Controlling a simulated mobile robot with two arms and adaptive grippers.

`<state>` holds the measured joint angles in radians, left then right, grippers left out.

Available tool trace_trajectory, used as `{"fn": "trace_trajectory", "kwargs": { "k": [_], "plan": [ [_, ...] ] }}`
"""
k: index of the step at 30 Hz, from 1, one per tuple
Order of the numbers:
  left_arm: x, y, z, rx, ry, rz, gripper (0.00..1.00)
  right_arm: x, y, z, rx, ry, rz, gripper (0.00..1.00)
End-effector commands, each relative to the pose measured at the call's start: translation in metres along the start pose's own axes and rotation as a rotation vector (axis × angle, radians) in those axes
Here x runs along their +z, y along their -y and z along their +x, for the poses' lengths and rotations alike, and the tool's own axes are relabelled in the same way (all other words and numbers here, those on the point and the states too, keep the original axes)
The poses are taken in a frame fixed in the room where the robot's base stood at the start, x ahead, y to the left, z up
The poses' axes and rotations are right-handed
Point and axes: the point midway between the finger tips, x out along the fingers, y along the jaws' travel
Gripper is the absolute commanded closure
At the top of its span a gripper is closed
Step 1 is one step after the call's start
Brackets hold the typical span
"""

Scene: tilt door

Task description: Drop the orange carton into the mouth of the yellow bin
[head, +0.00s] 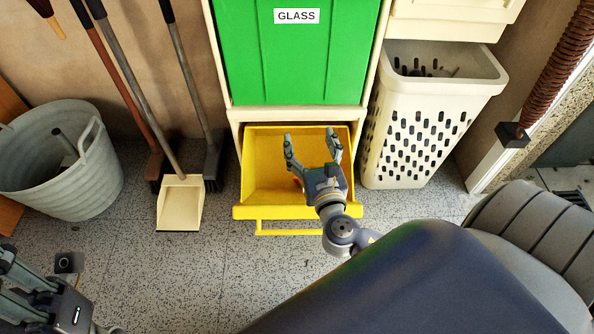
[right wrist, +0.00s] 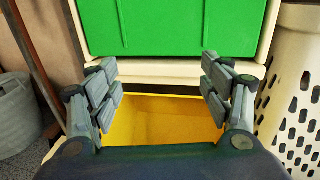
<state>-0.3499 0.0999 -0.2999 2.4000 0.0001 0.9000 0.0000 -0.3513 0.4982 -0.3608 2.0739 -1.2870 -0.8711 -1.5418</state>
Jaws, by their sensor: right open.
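The yellow bin (head: 260,212) is tilted out below the green GLASS bin, with its mouth facing up. Its inside also shows in the right wrist view (right wrist: 160,123). My right gripper (head: 311,140) is over the mouth, with its fingers spread and nothing between them; the open fingers also show in the right wrist view (right wrist: 160,85). A small orange patch (head: 298,183), probably the orange carton, shows beside the right gripper's palm; most of it is hidden, and I cannot tell its exact height in the bin. My left gripper (head: 42,275) is partly cut off at lower left.
The green GLASS bin (head: 292,60) is shut above. A perforated cream basket (head: 420,130) stands close on the right. A dustpan (head: 181,205), brooms and a grey tub (head: 60,165) stand left. The speckled floor in front is clear.

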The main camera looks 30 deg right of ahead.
Motion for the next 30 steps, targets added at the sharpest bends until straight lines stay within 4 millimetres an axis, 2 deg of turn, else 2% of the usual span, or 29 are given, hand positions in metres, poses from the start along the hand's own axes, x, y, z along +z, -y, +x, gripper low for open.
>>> {"fn": "trace_trajectory", "kwargs": {
  "k": [9, 15, 20, 30],
  "plan": [
    [0.0, 0.0, 0.0, 0.0, 0.0, 0.0, 0.79, -0.001, 0.0, -0.066, -0.001, -0.005, 0.0, 0.27],
    [0.0, 0.0, 0.0, 0.0, 0.0, 0.0, 0.79, -0.001, 0.001, -0.092, -0.002, -0.002, 0.0, 0.27],
    [0.0, 0.0, 0.0, 0.0, 0.0, 0.0, 0.79, 0.0, 0.0, -0.1, -0.002, 0.0, 0.002, 0.27],
    [0.0, 0.0, 0.0, 0.0, 0.001, 0.0, 0.79, 0.0, 0.0, -0.1, -0.002, 0.0, 0.001, 0.27]
  ]
}}
